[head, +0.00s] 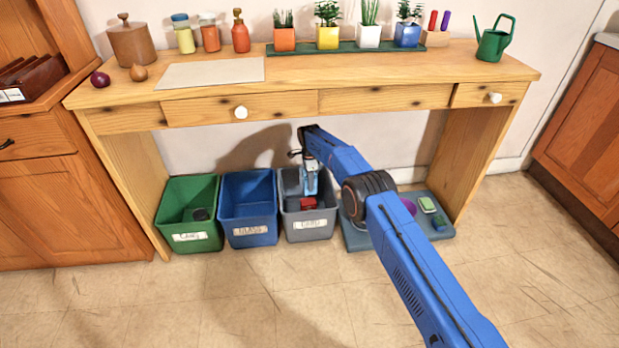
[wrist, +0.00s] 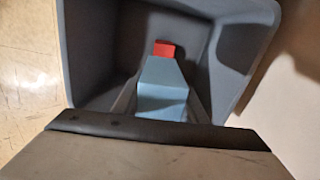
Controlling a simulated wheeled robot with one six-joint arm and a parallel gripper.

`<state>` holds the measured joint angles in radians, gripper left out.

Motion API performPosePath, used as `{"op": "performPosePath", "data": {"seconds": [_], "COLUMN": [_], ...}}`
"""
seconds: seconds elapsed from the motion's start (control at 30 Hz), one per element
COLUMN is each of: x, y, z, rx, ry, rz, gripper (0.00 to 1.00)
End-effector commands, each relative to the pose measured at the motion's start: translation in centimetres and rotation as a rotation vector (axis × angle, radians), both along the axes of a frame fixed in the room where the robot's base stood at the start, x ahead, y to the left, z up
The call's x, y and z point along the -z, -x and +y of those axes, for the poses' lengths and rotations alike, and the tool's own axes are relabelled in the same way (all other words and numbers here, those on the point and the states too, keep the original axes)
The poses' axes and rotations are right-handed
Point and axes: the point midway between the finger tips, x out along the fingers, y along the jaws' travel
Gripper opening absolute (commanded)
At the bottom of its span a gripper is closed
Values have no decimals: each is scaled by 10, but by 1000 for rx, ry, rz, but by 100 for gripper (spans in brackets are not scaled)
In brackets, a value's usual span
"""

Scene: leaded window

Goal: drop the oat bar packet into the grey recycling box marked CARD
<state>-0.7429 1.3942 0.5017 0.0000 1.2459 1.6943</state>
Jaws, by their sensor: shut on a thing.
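The grey recycling box (head: 308,231) stands under the bench, at the right end of a row of boxes; its label seems to read CARD. My gripper (head: 310,190) points down into this box from above. It is shut on the red oat bar packet (head: 308,203), which shows at the fingertips, inside the box's opening. In the wrist view, the packet (wrist: 164,48) peeks out beyond my light blue finger (wrist: 162,88), with the grey box walls (wrist: 90,50) around it. Most of the packet is hidden by the finger there.
A blue box (head: 249,227) and a green box (head: 190,228) stand left of the grey one. A blue-grey mat (head: 357,240) with small items lies to its right. The wooden bench top (head: 380,66) with drawers overhangs the boxes. The floor in front is clear.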

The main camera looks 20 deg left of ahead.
Motion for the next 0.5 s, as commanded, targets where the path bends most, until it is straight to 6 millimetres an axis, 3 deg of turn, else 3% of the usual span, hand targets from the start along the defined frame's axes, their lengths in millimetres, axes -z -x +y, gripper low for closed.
{"op": "performPosePath", "data": {"seconds": [0.2,0.43,0.47,0.5], "x": [13,14,14,14], "y": [0,0,0,0], "z": [0,0,0,0], "rx": [0,0,0,0], "ry": [1,0,0,0], "rz": [1,0,0,0], "gripper": [17,17,41,50]}}
